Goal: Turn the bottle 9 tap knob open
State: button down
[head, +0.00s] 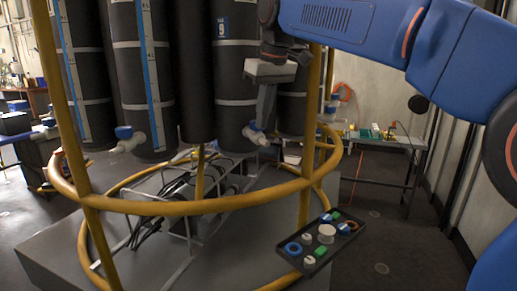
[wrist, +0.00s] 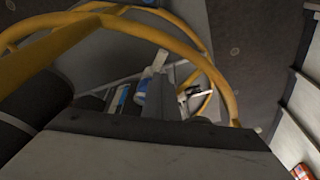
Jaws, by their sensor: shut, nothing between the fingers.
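Bottle 9 (head: 237,80) is a tall dark cylinder with grey bands and a blue label (head: 222,27) marked 9. Its white tap (head: 258,138) sticks out low on its front, with a blue knob (head: 251,126) on top. My gripper (head: 262,124) points down in front of the bottle, shut and empty, its tips beside the knob. I cannot tell whether they touch it. In the wrist view, the blue knob (wrist: 141,90) and the white spout (wrist: 158,61) show just left of the gripper's finger, and the gripper's body hides the lower part.
A yellow ring rail (head: 200,206) and its uprights surround the bottles. A neighbouring bottle (head: 140,80) has its own white tap (head: 130,143). A dark tray (head: 320,242) of small parts sits at the front right. A workbench (head: 375,140) stands behind; floor right is open.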

jog(key=shift+w+d, duration=0.45)
jog(key=shift+d, duration=0.25)
dwell(0.6)
jog(key=shift+w+d, duration=0.4)
jog(key=shift+w, duration=0.2)
dwell(0.4)
jog(key=shift+s+d, duration=0.15)
jog(key=shift+d, duration=0.05)
notch_tip(320, 180, up, 6)
jog(key=shift+d, duration=0.15)
dwell(0.7)
jog(key=shift+s, duration=0.15)
